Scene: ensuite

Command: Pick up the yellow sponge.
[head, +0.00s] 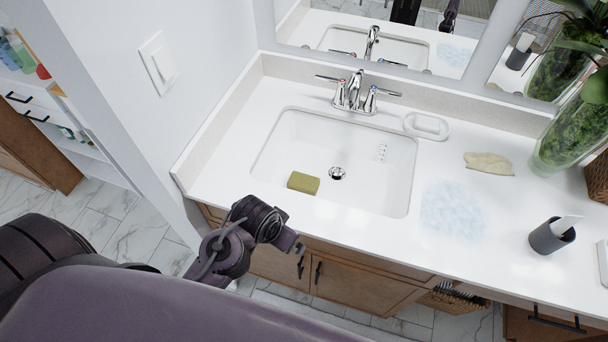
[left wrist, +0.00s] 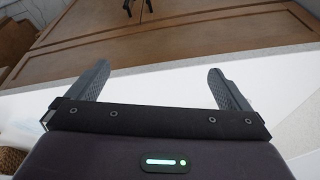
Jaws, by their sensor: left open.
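The yellow sponge (head: 303,183) is a small olive-yellow block. It lies inside the white sink basin (head: 360,190), near the front left part, left of the drain. My left gripper (left wrist: 160,84) is open, and its two grey fingers stand wide apart with nothing between them. In the head view, my left wrist is in front of the counter's front edge, below and left of the sponge and apart from it. The fingers are mostly hidden there. The sponge does not show in the left wrist view. My right gripper is not in view.
A chrome faucet (head: 354,93) stands behind the basin. On the counter are a soap dish (head: 427,126), a crumpled beige cloth (head: 489,163), a bluish smear (head: 452,209), a dark cup (head: 551,237) and a glass plant vase (head: 572,135). Wooden cabinets (head: 360,279) are below.

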